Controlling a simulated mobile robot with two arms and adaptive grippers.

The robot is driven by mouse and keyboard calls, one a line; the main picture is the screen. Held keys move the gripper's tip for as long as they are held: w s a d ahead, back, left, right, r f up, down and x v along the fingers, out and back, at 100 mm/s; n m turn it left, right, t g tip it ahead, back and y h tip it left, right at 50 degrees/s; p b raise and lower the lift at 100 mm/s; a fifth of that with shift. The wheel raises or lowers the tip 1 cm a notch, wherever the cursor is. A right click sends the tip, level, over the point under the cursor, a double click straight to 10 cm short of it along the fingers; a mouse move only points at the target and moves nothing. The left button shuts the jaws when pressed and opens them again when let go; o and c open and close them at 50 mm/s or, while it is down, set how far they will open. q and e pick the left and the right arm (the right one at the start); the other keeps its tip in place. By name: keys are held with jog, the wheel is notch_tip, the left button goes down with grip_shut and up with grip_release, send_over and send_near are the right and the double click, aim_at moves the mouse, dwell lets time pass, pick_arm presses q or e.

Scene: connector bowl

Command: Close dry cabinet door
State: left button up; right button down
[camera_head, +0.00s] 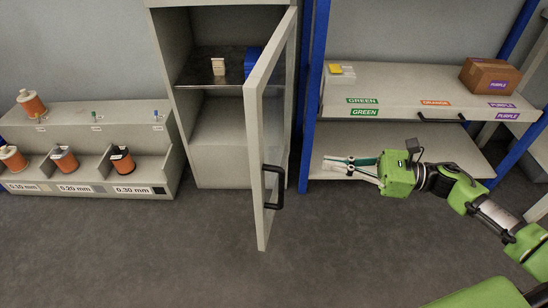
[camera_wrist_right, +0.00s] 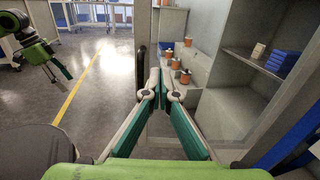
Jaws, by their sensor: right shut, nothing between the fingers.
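The dry cabinet (camera_head: 220,125) stands left of centre in the head view. Its glass door (camera_head: 269,130) is open and swung out towards me, hinged on the cabinet's right side. A black handle (camera_head: 273,187) sits low on the door's free edge. My right gripper (camera_head: 326,163) is shut and empty, to the right of the door and apart from it, pointing left. In the right wrist view its fingertips (camera_wrist_right: 158,82) meet in front of the door, with the dark handle (camera_wrist_right: 141,68) just left of them. My left gripper (camera_wrist_right: 55,70) shows small at the left there; its jaw state is unclear.
Inside the cabinet are a beige connector piece (camera_head: 218,66) and a blue box (camera_head: 252,58). A spool rack (camera_head: 90,130) stands left. A blue-posted shelf (camera_head: 400,88) with a cardboard box (camera_head: 488,76) stands right, behind my right arm. The floor in front is clear.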

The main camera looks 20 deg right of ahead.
aim_at(266, 153)
jog(key=x, duration=1.2)
jog(key=shift+d, duration=0.1)
pick_arm(q)
jog(key=shift+w+d+r+t, duration=0.1)
jog(key=shift+w+d+t, duration=0.1)
jog(key=shift+w, duration=0.25)
jog(key=shift+w+d+r+t, duration=0.1)
jog(key=shift+w+t, duration=0.1)
jog(key=shift+w, duration=0.2)
pick_arm(e)
jog(key=shift+w+a, duration=0.35)
jog(key=shift+a, duration=0.25)
pick_arm(q)
jog(key=shift+s, duration=0.1)
